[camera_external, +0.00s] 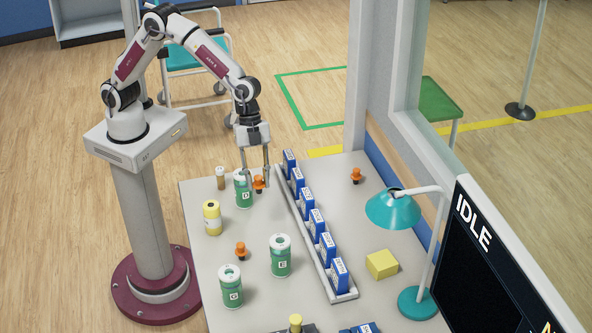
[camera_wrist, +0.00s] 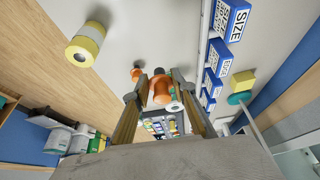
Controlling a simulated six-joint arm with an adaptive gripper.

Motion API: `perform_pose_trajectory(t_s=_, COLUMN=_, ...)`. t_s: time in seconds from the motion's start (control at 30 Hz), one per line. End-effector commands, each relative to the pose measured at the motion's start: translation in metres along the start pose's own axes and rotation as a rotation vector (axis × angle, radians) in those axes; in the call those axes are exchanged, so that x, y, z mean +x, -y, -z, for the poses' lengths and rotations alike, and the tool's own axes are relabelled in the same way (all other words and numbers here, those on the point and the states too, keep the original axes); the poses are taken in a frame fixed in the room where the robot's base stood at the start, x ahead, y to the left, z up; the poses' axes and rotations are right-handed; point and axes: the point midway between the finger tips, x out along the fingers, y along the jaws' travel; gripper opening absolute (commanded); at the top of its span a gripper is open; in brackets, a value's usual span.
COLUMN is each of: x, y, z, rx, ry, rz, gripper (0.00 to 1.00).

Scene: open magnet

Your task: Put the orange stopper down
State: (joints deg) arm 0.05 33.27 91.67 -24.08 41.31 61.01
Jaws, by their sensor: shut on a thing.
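My gripper (camera_external: 258,179) points down over the far left part of the table. It is shut on an orange stopper (camera_external: 258,186) with a dark lower end. In the wrist view the held orange stopper (camera_wrist: 162,91) sits between the fingertips. Whether it touches the tabletop cannot be told. A green-and-white canister (camera_external: 242,190) stands close to its left. Two other orange stoppers stand on the table, one near the front left (camera_external: 241,250) and one at the back right (camera_external: 356,176).
A rail of blue boxes (camera_external: 313,222) runs just right of my gripper. A yellow canister (camera_external: 212,218), a small brown-topped jar (camera_external: 221,178) and green canisters (camera_external: 280,258) (camera_external: 230,287) stand on the left. A yellow block (camera_external: 382,264) and a teal lamp (camera_external: 393,208) are on the right.

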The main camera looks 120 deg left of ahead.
Motion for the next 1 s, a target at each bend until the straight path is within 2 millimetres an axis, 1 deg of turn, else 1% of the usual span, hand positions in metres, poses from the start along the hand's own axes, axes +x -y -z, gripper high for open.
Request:
perform_pose_trajectory(t_s=0.03, x=-0.002, y=0.010, z=-0.003, rx=-0.019, ry=-0.001, rz=0.008, gripper=0.11)
perform_pose_trajectory(t_s=0.17, x=-0.005, y=0.035, z=-0.011, rx=-0.069, ry=-0.001, rz=0.026, gripper=0.11)
perform_pose_trajectory(t_s=0.27, x=-0.009, y=0.059, z=-0.020, rx=-0.117, ry=0.000, rz=0.047, gripper=0.11)
perform_pose_trajectory(t_s=0.37, x=-0.014, y=0.088, z=-0.032, rx=-0.177, ry=-0.001, rz=0.071, gripper=0.11)
perform_pose_trajectory(t_s=0.5, x=-0.024, y=0.130, z=-0.054, rx=-0.266, ry=-0.001, rz=0.107, gripper=0.11)
perform_pose_trajectory(t_s=0.7, x=-0.038, y=0.186, z=-0.090, rx=-0.392, ry=0.000, rz=0.158, gripper=0.11)
perform_pose_trajectory(t_s=0.77, x=-0.043, y=0.202, z=-0.102, rx=-0.430, ry=-0.001, rz=0.174, gripper=0.11)
perform_pose_trajectory(t_s=0.9, x=-0.056, y=0.237, z=-0.133, rx=-0.515, ry=0.000, rz=0.209, gripper=0.11)
perform_pose_trajectory(t_s=1.0, x=-0.064, y=0.259, z=-0.153, rx=-0.572, ry=-0.002, rz=0.233, gripper=0.11)
